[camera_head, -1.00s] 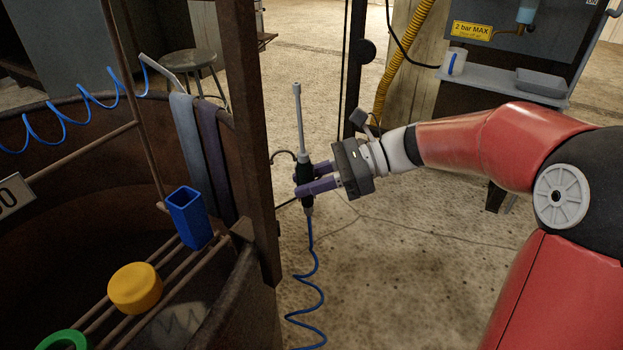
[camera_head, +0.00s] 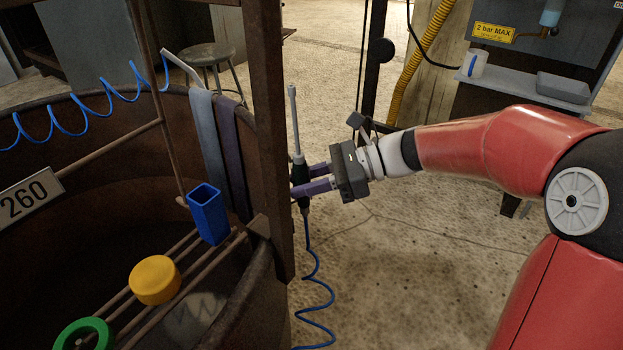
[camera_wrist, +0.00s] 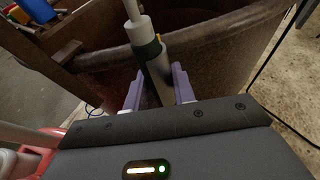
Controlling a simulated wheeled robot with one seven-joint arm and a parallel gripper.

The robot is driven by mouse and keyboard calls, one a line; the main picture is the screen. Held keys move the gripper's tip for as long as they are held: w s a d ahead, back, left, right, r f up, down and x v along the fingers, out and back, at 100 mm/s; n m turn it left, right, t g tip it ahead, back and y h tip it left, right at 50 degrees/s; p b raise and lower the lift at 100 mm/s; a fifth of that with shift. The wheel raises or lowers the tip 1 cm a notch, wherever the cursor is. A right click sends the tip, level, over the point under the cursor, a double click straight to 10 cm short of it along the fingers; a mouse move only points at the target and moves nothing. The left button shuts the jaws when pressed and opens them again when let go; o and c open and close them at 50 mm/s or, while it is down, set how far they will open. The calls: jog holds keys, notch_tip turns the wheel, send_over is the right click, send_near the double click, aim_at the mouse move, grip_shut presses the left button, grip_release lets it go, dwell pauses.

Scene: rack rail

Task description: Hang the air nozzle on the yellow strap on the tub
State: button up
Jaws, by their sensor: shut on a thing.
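My gripper (camera_head: 304,181) is shut on the air nozzle (camera_head: 299,171), around its dark body. The nozzle is held nearly upright, its long grey tube pointing up and a blue coiled hose hanging below. In the wrist view the nozzle (camera_wrist: 157,66) stands between my purple fingers, with the tub wall behind. The rusty tub (camera_head: 120,165) is at left. I make out no yellow strap.
A brown upright post (camera_head: 270,130) stands close left of the nozzle. Rails across the tub carry a blue square cup (camera_head: 208,217), a yellow round piece (camera_head: 155,280) and a green ring (camera_head: 82,335). A stool (camera_head: 208,55) stands behind. Floor right of the tub is clear.

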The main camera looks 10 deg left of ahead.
aim_at(305, 199)
jog(key=shift+a+f, duration=0.1)
jog(key=shift+f, duration=0.05)
dwell(0.4)
jog(key=shift+f+b, duration=0.55)
jog(key=shift+f, duration=0.55)
jog(key=shift+f, duration=0.1)
jog(key=shift+f, duration=0.65)
jog(key=o, duration=0.8)
jog(key=shift+o, duration=0.2)
